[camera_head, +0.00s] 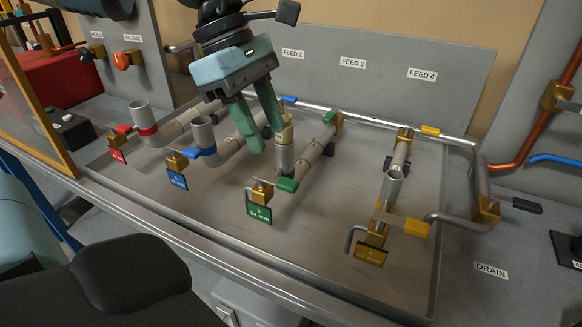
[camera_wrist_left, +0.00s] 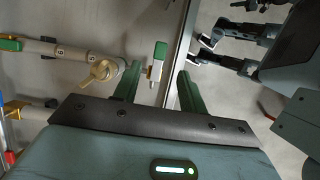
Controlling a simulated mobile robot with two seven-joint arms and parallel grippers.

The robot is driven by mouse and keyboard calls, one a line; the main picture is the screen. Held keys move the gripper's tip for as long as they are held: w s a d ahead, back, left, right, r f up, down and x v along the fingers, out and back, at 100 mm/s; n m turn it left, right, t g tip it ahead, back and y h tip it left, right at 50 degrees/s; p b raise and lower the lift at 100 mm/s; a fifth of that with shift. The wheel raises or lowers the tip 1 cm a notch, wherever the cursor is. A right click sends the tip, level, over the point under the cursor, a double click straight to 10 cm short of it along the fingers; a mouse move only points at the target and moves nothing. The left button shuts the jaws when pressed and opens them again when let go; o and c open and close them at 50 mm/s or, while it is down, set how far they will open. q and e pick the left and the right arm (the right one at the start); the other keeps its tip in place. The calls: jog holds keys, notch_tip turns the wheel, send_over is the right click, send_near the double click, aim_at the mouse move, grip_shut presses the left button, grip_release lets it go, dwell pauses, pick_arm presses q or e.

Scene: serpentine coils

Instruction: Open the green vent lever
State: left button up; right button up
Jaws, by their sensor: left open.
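In the head view, a green lever handle (camera_head: 287,184) sits at the foot of the upright grey tube on the near end of the third line, beside a green tag marked 3, 34 mm (camera_head: 259,214). Another green handle (camera_head: 331,117) is at that line's far end. My left gripper (camera_head: 268,140) is open and empty, its green fingers pointing down above and behind the near handle, apart from it. In the left wrist view, a green piece (camera_wrist_left: 160,50) shows between the open fingers; I cannot tell whether it is handle or tag.
The red handle (camera_head: 123,129) and blue handle (camera_head: 202,152) stand left, with upright tubes beside them. The yellow handle (camera_head: 416,228) and bent pipe (camera_head: 455,217) are right. Bare tray floor (camera_head: 325,230) lies between the third and fourth lines. A raised tray edge runs along the front.

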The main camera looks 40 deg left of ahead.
aim_at(288, 182)
pick_arm(q)
jog(key=shift+s+d+f, duration=0.1)
jog(key=shift+f, duration=0.15)
jog(key=shift+x, duration=3.55)
pick_arm(e)
jog(key=shift+s+d+f, duration=0.1)
jog(key=shift+s+f, duration=0.1)
jog(key=shift+s, duration=0.1)
pick_arm(q)
jog(key=shift+c, duration=0.4)
grip_shut()
jog(key=shift+d, duration=0.1)
